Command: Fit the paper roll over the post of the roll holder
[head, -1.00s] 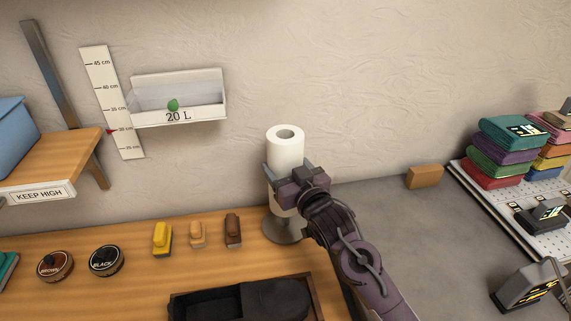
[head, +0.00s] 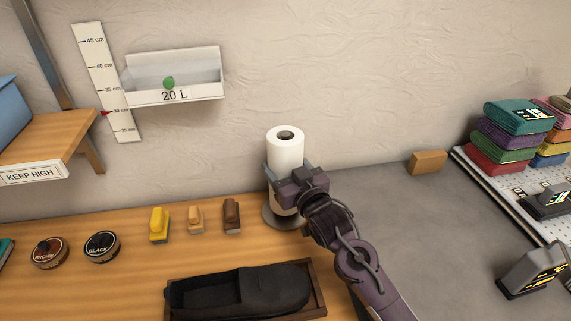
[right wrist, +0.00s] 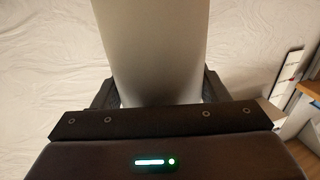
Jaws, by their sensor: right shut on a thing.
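The white paper roll (head: 285,150) stands upright over the roll holder (head: 271,219), whose round grey base rests on the wooden bench. A dark post tip shows inside the roll's core at the top, so the roll is around the post. My right gripper (head: 286,173) is shut on the roll's side, and its fingers also flank the roll (right wrist: 163,45) in the right wrist view. The roll's lower end is close to the base, but my gripper partly covers it, and I cannot tell whether they touch. My left gripper is not in view.
Brushes (head: 196,218), polish tins (head: 102,246) and a tray (head: 322,296) with a dark shoe (head: 240,288) occupy the bench to the left and front. A tan block (head: 428,162) and folded cloths (head: 510,135) lie right.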

